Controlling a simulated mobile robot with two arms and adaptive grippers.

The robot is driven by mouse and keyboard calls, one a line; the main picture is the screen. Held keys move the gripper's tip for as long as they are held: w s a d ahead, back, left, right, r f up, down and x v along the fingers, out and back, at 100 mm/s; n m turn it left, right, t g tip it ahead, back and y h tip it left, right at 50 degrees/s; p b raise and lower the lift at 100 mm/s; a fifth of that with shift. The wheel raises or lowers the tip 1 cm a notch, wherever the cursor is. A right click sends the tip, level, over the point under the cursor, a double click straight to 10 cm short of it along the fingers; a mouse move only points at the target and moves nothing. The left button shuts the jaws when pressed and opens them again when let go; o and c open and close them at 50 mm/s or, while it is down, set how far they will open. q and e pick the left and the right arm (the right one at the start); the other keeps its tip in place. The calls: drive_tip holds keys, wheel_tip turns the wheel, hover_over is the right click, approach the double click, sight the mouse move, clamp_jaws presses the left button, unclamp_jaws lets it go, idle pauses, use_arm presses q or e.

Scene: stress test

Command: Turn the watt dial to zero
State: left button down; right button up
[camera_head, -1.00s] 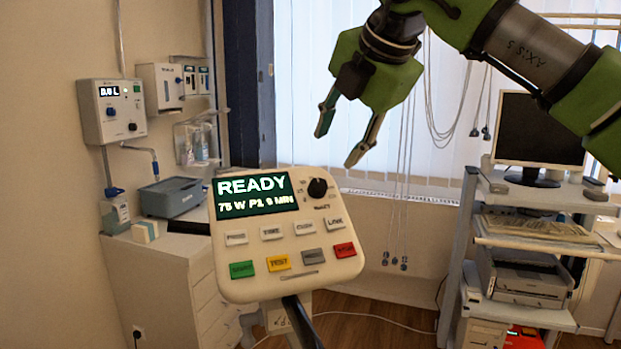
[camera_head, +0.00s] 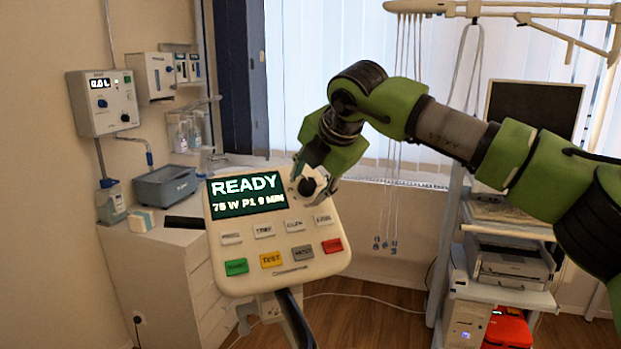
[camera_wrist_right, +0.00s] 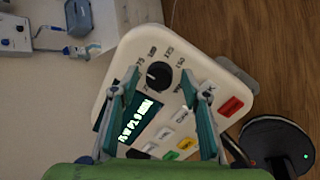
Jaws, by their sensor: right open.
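The cream control panel (camera_head: 275,275) stands on a stalk, with a dark green display (camera_head: 247,194) reading "READY" and a second line starting "75 W P1". The black watt dial (camera_head: 307,187) sits at its upper right corner. In the right wrist view the dial (camera_wrist_right: 159,75) has a pale pointer mark and a printed scale around it. My right gripper (camera_head: 313,180) is at the dial, its fingers open. In the right wrist view the right gripper (camera_wrist_right: 161,92) has one finger on each side of the dial, with gaps visible. Contact cannot be seen. My left gripper is not in view.
Below the display are grey buttons and green (camera_head: 236,267), yellow (camera_head: 271,259) and red (camera_head: 332,246) buttons. A wall unit (camera_head: 104,103) and a blue-grey box (camera_head: 165,187) are at left. A shelf cart (camera_head: 505,228) with a monitor stands at right.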

drive_tip(key=shift+c, duration=1.1)
drive_tip(key=c, duration=0.9)
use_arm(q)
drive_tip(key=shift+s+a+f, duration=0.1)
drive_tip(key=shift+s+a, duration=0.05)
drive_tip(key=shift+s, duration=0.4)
use_arm(e)
drive_tip(key=shift+o, duration=0.2)
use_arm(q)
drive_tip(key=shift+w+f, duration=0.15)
